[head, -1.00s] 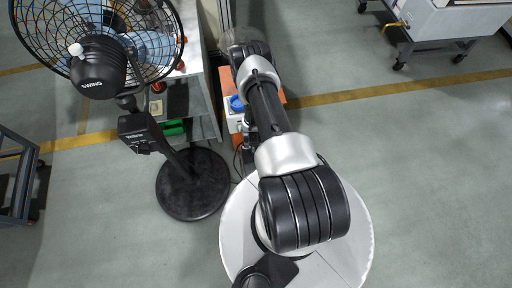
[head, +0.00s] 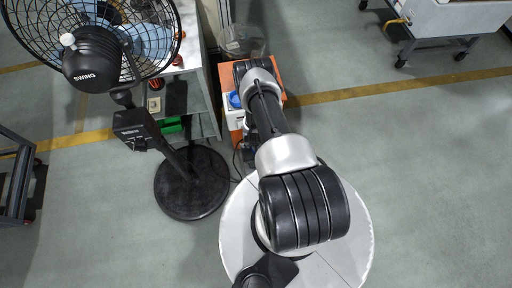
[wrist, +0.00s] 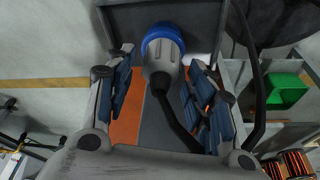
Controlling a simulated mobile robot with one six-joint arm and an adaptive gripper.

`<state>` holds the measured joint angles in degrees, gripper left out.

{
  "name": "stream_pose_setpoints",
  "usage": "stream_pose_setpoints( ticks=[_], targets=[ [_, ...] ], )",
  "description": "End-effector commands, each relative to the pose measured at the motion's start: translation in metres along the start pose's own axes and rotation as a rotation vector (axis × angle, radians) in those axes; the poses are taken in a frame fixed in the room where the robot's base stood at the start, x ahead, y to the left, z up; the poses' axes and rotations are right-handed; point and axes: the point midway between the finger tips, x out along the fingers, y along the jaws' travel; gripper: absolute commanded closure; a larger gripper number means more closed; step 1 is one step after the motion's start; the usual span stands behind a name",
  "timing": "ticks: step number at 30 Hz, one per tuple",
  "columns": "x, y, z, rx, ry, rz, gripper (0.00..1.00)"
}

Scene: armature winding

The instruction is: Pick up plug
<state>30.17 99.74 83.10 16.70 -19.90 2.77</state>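The plug (wrist: 162,62) shows in the wrist view at top centre, with a bright blue collar, a grey body and a black cable (wrist: 175,122) running down from it. My gripper (wrist: 161,62) is open, with one blue-padded finger on each side of the plug. A gap shows on the left; the right fingertip is closer, and I cannot tell if it touches. In the head view a blue part (head: 235,100) shows left of my arm, likely the plug; my fingers are hidden there by the arm.
An orange surface (head: 263,66) lies beneath my arm's far end. A black fan (head: 92,58) on a round base stands left, close to the arm. A metal bench (head: 200,92) with a green bin (wrist: 286,90) is beside it.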

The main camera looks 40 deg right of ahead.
Motion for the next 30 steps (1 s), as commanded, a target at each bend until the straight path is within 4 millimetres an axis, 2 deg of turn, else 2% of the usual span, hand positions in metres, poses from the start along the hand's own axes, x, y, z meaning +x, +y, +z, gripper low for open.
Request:
stream_pose_setpoints(
  ticks=[2, 18, 26, 30],
  targets=[
    [-0.0001, 0.0000, 0.0000, 0.000, 0.000, 0.000, 0.58],
    [-0.0001, -0.0001, 0.0000, 0.000, 0.000, 0.000, 0.94],
    [-0.0014, -0.0001, -0.0004, 0.000, 0.000, 0.000, 0.94],
    [-0.0091, 0.0000, -0.0026, -0.001, 0.000, 0.000, 0.94]
  ],
)
